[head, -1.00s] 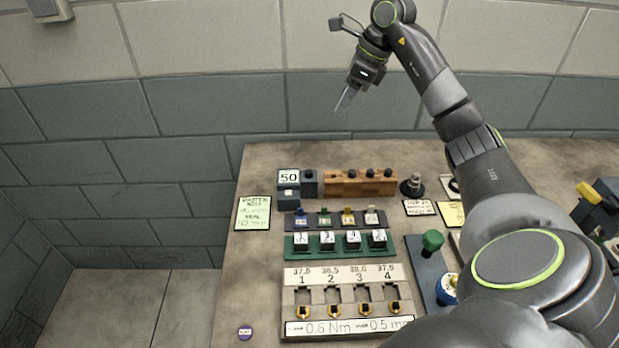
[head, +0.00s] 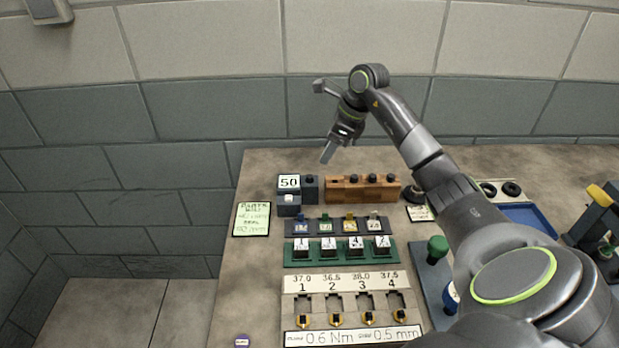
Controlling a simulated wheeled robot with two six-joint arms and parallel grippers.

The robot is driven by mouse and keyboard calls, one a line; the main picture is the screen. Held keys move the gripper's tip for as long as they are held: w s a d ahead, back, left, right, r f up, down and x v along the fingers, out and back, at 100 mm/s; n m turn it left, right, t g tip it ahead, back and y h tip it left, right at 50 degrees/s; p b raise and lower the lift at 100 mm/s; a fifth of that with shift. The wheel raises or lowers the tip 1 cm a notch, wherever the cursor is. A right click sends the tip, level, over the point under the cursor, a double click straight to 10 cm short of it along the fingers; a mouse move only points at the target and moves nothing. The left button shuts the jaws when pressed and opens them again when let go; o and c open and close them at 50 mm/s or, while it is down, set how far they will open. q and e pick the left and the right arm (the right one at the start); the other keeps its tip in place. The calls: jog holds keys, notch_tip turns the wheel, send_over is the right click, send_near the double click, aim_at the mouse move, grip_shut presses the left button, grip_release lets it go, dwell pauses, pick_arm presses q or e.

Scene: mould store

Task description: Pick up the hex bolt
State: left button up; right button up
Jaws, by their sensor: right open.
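No hex bolt can be told for certain at this size. A wooden block (head: 350,193) at the back of the bench holds dark round-headed pieces in a row, too small to identify. Just right of it, a dark round-based piece (head: 411,195) is mostly hidden by my right arm. My right gripper (head: 327,156) is open and empty, pointing down and left. In the picture it shows just above the block's left end, apart from it. My left gripper is out of view.
A grey box marked 50 (head: 289,182) stands left of the block. In front are a dark rack (head: 290,229), a green rack (head: 290,259) and a numbered fixture (head: 300,289). A green knob (head: 437,248) and a blue tray (head: 530,218) lie right.

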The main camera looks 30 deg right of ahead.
aim_at(311, 176)
jog(key=p+x, duration=0.1)
jog(key=x, duration=0.1)
jog(key=p+x, duration=0.1)
jog(key=x, duration=0.2)
jog(key=p+x, duration=0.1)
jog(key=x, duration=0.2)
jog(key=shift+a+f, duration=0.15)
jog(key=shift+a, duration=0.2)
jog(key=shift+w+f, duration=0.1)
jog(key=shift+f, duration=0.15)
grip_shut()
